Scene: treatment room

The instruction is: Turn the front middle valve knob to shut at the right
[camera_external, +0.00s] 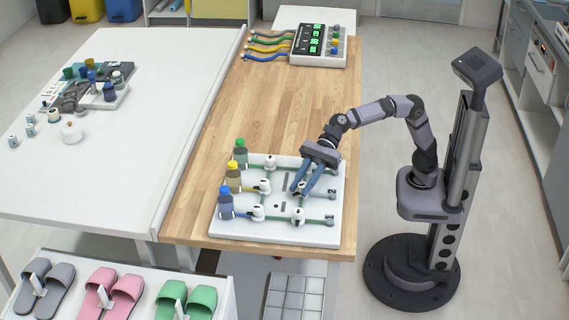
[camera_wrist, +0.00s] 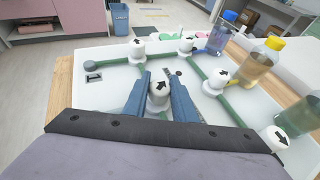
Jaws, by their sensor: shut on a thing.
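My gripper (camera_external: 299,190) reaches down over the white valve board (camera_external: 230,234). In the wrist view its blue fingers (camera_wrist: 159,82) are shut on the white valve knob (camera_wrist: 157,98) in the middle row, on the side nearer my base. That knob's black arrow points up and to the right in the wrist view. In the external view the fingers mostly hide it. Another knob (camera_external: 298,216) on the same side stands free in the blue bottle's row. Knobs by the blue bottle (camera_wrist: 187,45), yellow-capped bottle (camera_wrist: 218,80) and third bottle (camera_wrist: 276,138) stand apart from my fingers.
Blue-capped (camera_external: 225,203), yellow-capped (camera_external: 233,178) and green-capped (camera_external: 240,152) bottles line the board's left side. Green pipes link the knobs. A device with green displays (camera_external: 318,45) sits at the table's back. The wooden table (camera_external: 225,110) between is clear.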

